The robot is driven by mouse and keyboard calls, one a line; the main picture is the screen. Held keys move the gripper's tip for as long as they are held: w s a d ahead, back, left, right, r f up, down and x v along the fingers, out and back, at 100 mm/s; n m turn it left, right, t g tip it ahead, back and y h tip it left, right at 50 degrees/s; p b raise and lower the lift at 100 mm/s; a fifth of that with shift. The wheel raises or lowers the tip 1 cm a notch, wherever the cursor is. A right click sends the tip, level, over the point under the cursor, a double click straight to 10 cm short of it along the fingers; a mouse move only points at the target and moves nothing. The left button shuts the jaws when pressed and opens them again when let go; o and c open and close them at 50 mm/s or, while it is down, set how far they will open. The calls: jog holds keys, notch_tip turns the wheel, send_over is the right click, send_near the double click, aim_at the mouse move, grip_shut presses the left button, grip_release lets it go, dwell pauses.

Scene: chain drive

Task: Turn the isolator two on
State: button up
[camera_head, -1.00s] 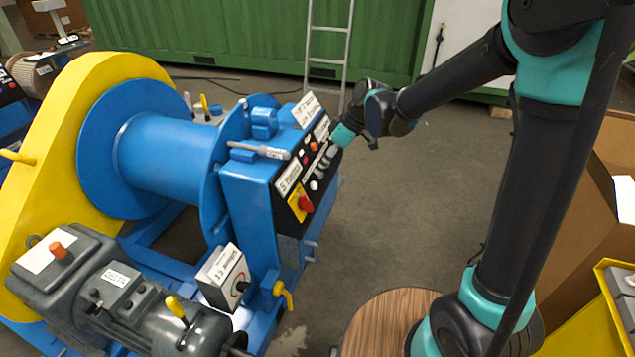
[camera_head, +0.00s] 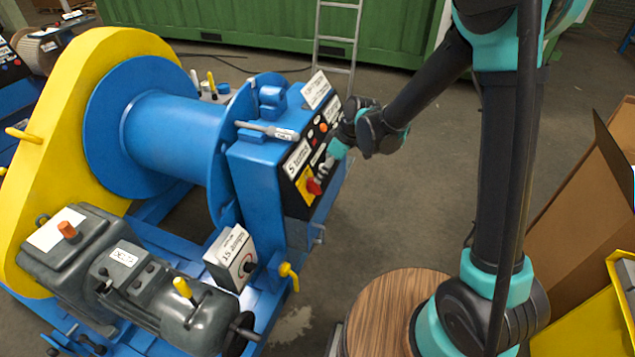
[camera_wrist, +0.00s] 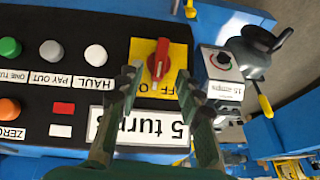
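A red rotary switch (camera_wrist: 158,60) sits on a yellow plate (camera_wrist: 172,88) on the black control panel. The plate's lettering is partly hidden; "FF O" shows. The switch handle's pale-marked end points toward this lettering. In the head view the red switch (camera_head: 314,187) is at the panel's lower end. No "isolator two" label is readable. My gripper (camera_wrist: 158,84) is open, with one fingertip on each side of the switch handle in the wrist view. I cannot tell whether they touch it.
Green, white and orange buttons (camera_wrist: 96,54) lie beside the switch, with a "5 turns" label (camera_wrist: 140,130). A "15 amps" dial box (camera_head: 230,258) and yellow-handled lever (camera_head: 290,275) are below. A blue drum winch (camera_head: 165,145) stands left.

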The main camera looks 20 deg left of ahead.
aim_at(315, 186)
jog(key=shift+x, duration=2.65)
jog(key=shift+c, duration=0.5)
grip_shut()
